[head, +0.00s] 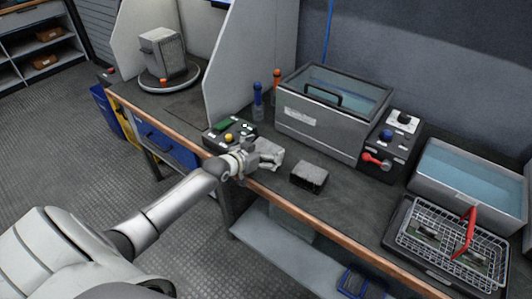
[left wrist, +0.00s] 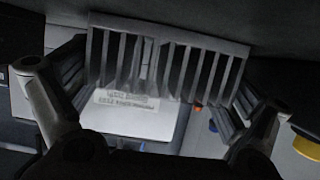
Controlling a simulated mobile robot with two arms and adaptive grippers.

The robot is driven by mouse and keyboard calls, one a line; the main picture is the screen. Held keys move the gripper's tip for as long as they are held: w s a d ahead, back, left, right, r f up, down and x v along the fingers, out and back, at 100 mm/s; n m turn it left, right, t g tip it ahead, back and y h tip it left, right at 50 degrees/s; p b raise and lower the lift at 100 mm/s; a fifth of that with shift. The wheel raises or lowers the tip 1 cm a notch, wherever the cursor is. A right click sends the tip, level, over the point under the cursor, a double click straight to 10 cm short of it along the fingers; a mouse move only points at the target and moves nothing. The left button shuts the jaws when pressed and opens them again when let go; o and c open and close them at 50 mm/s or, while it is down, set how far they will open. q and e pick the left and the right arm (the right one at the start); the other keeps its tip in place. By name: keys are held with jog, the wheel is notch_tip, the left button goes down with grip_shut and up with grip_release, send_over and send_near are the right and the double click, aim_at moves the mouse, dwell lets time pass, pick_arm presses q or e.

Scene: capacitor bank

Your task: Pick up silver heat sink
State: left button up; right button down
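My right gripper is in neither view.
A control box (head: 228,134) with a green screen sits by my left gripper. Behind is a liquid-filled tank (head: 318,126); to the right are a red-lever switch box (head: 388,150) and a wire basket (head: 455,240) with a red handle.

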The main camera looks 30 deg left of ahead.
pick_arm(q)
jog(key=c, duration=0.7)
jog(key=shift+r, duration=0.1)
jog(key=shift+c, duration=0.8)
